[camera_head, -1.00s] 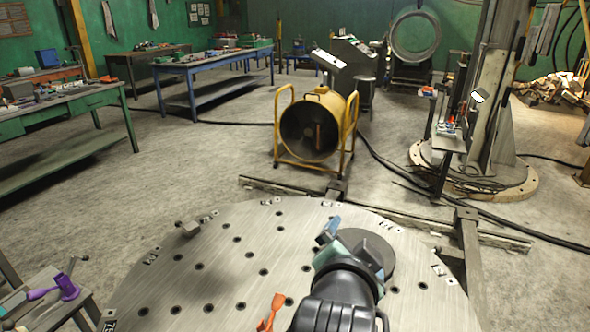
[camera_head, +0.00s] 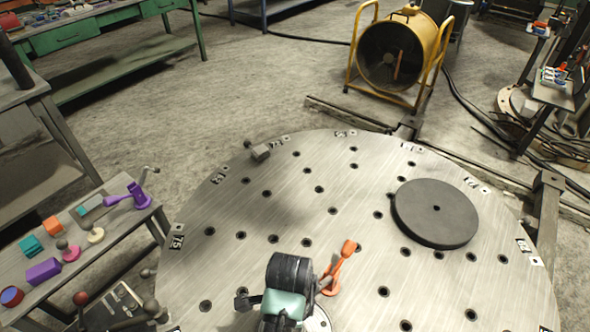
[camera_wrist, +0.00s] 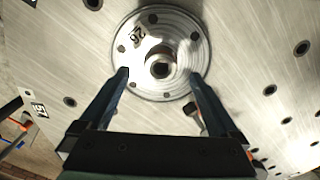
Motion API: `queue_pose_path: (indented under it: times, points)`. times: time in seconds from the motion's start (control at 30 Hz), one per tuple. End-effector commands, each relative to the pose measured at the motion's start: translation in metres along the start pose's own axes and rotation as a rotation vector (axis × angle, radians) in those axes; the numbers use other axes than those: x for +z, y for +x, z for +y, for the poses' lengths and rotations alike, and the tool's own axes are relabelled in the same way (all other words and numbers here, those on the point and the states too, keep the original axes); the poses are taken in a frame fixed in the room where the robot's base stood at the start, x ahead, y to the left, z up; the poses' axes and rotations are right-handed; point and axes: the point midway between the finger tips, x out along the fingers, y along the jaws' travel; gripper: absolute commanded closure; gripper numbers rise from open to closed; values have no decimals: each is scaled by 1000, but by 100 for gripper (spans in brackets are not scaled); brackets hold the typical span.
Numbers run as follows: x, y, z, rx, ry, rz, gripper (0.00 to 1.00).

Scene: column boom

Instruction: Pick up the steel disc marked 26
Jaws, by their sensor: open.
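The steel disc (camera_wrist: 181,37) is shiny, round and flat, with small holes near its rim, a raised hub in the middle and the number 26 on its face. It lies on the round metal table. My gripper (camera_wrist: 159,74) is open and empty in the wrist view, its fingertips over the disc on either side of the hub. I cannot tell how far above the disc they are. In the head view a bit of the disc (camera_head: 318,320) shows at the bottom edge beside my wrist, which hides the rest.
The round table (camera_head: 300,215) has many dark holes. An orange clamp (camera_head: 340,267) stands close to my wrist. A dark disc (camera_head: 436,222) lies at right, and a small grey block (camera_head: 260,152) sits at the far rim. A side bench (camera_head: 130,212) with colored parts stands at left.

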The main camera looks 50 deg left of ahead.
Motion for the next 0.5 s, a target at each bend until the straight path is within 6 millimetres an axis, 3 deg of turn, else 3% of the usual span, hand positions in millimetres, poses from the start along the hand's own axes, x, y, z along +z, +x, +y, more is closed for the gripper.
queue_pose_path:
  times: [0.5]
  points:
    - [-8,54,-1,-1,0,1,3]
